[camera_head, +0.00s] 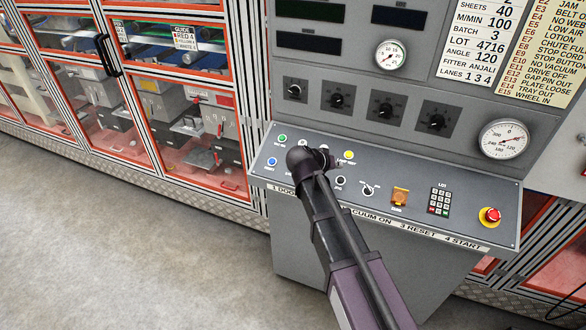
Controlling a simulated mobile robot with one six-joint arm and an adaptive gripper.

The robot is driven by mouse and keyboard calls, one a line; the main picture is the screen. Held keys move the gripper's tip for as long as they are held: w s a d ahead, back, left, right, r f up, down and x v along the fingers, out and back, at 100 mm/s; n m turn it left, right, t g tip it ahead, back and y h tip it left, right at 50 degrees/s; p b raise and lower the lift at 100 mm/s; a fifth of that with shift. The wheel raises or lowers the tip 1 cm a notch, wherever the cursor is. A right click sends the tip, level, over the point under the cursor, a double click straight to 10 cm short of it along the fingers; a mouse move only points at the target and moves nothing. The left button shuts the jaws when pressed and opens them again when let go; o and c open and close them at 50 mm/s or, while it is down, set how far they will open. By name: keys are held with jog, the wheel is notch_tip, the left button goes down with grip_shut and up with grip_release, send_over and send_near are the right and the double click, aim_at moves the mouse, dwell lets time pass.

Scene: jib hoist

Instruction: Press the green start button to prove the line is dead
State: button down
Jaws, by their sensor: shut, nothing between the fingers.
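A round green button (283,138) sits at the top left of the sloping grey control panel (460,178); the small label under it is too small to read surely. My gripper (323,159) is over the panel's left half, to the right of and below the green button in the picture. It is shut and empty, and mostly hidden behind my dark wrist. I cannot tell whether its tip touches the panel. My arm also hides some controls in the middle left.
Knobs and gauges stand on the upright face behind. Orange-framed guarding (150,75) is at left; the floor there is clear.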

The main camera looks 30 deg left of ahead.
jog(key=s+a+r+n+t+y, duration=0.1)
jog(key=s+a, duration=0.1)
jog(key=a, duration=0.5)
jog(key=s+a+r+t+y+b, duration=0.1)
jog(key=a+t, duration=0.1)
jog(key=a, duration=0.6)
jog(key=shift+s+a+r+n+t, duration=0.2)
jog(key=shift+s+r+n+t, duration=0.1)
jog(key=shift+s+r+n, duration=0.1)
jog(key=shift+f, duration=0.15)
jog(key=w+f+b, duration=0.1)
jog(key=f+b, duration=0.1)
jog(key=w+f+b, duration=0.1)
jog(key=f+b, duration=0.2)
jog(key=w+f+b, duration=0.1)
jog(key=f+b, duration=0.2)
jog(key=shift+w+a, duration=0.15)
jog(key=shift+w, duration=0.1)
jog(key=shift+f, duration=0.15)
dwell(0.9)
jog(key=shift+w+f+b, duration=0.15)
jog(key=shift+b, duration=0.3)
jog(key=shift+w+f+b, duration=0.2)
jog(key=shift+f+b, duration=0.2)
jog(key=shift+f, duration=0.05)
dwell(0.9)
jog(key=shift+r, duration=0.15)
jog(key=shift+s+r+p, duration=0.35)
jog(key=shift+r+p, duration=0.35)
jog(key=shift+p, duration=0.1)
